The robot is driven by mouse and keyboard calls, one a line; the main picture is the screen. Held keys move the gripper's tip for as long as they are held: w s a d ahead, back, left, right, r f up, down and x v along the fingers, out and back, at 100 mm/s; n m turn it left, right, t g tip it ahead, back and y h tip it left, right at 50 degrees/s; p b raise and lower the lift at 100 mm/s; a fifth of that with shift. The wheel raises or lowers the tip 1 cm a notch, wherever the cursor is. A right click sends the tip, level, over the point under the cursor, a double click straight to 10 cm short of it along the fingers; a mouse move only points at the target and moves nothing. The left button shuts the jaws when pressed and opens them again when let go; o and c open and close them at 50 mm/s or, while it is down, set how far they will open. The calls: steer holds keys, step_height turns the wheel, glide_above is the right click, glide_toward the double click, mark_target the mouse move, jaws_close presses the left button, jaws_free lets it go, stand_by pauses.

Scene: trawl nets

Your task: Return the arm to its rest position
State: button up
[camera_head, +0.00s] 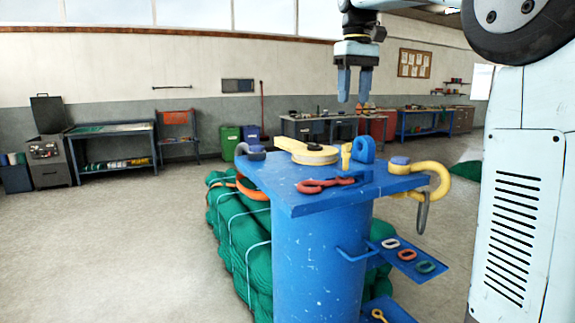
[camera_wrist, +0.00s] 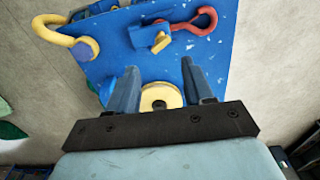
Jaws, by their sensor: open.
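My gripper (camera_head: 354,84) hangs fingers down above the blue stand in the head view, well clear of everything on it. Its two blue fingers are apart with nothing between them. In the wrist view my gripper (camera_wrist: 163,82) points down over the blue plate (camera_wrist: 185,72), with a round yellow piece (camera_wrist: 160,97) showing below and between the fingers. The blue stand's top plate (camera_head: 300,195) also carries the yellow and cream disc-shaped piece (camera_head: 308,152), a red hook-like piece (camera_head: 325,185) and a blue lug (camera_head: 364,149).
A yellow shackle (camera_head: 436,178) sticks out at the plate's right edge. A lower blue shelf (camera_head: 408,262) holds several coloured rings. Bundled green netting (camera_head: 240,235) lies behind the stand. Workbenches (camera_head: 110,145) line the far wall. The floor at left is clear.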

steer(key=s+d+f+m+t, duration=0.2)
steer(key=s+f, duration=0.9)
steer(key=s, duration=0.2)
steer(key=s+d+f+m+t, duration=0.2)
steer(key=s+f+t, duration=0.1)
steer(key=s+f, duration=0.9)
steer(key=shift+s+f, duration=0.2)
steer(key=shift+s, duration=0.55)
